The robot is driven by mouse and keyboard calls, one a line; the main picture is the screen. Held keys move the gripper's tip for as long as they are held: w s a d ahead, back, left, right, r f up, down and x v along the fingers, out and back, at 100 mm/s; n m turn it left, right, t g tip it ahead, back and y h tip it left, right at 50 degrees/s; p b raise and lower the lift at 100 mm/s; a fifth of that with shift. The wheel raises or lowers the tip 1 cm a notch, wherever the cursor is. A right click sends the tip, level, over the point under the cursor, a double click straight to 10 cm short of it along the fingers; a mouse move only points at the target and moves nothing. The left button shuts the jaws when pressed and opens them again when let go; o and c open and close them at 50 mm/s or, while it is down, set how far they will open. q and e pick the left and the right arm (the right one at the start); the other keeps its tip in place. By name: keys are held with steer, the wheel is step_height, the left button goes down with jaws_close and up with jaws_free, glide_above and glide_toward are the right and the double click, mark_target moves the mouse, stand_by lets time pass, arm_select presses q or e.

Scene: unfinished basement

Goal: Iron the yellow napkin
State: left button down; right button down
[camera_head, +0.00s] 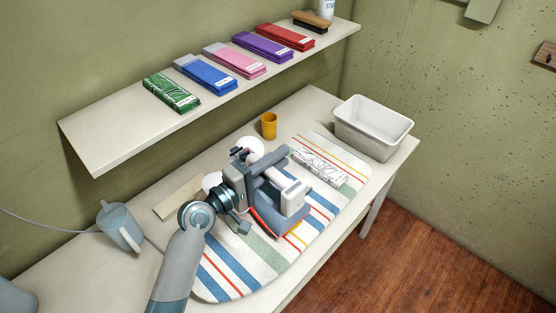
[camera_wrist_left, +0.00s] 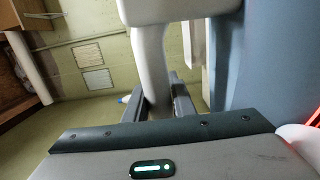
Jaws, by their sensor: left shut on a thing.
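My left gripper (camera_head: 268,168) is shut on the handle of an iron (camera_head: 292,197) over the striped ironing board (camera_head: 222,268). In the left wrist view, the pale handle (camera_wrist_left: 152,70) passes between my gripper's dark fingers (camera_wrist_left: 158,105). The iron has a white and blue-grey body with a red edge low on its side. I cannot make out a yellow napkin clearly. A little orange-yellow shows at the iron's lower edge, and I cannot tell whether it is cloth or a board stripe. My arm and the iron hide part of the board. My right gripper is not in view.
A folded white patterned cloth (camera_head: 318,165) lies on the board's far end. A white bin (camera_head: 375,136), a yellow cup (camera_head: 269,125) and a blue-grey jug (camera_head: 120,226) stand on the table (camera_head: 80,268). A shelf (camera_head: 115,146) with several coloured folded packs hangs above.

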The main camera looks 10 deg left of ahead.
arm_select(q)
steer(key=shift+s+d+r+p, duration=0.15)
steer(key=shift+s+d+p, duration=0.25)
steer(key=shift+d, duration=0.25)
stand_by(0.7)
stand_by(0.8)
step_height(320, 180, up, 9)
steer(key=p, duration=0.9)
steer(key=shift+a, duration=0.1)
stand_by(0.6)
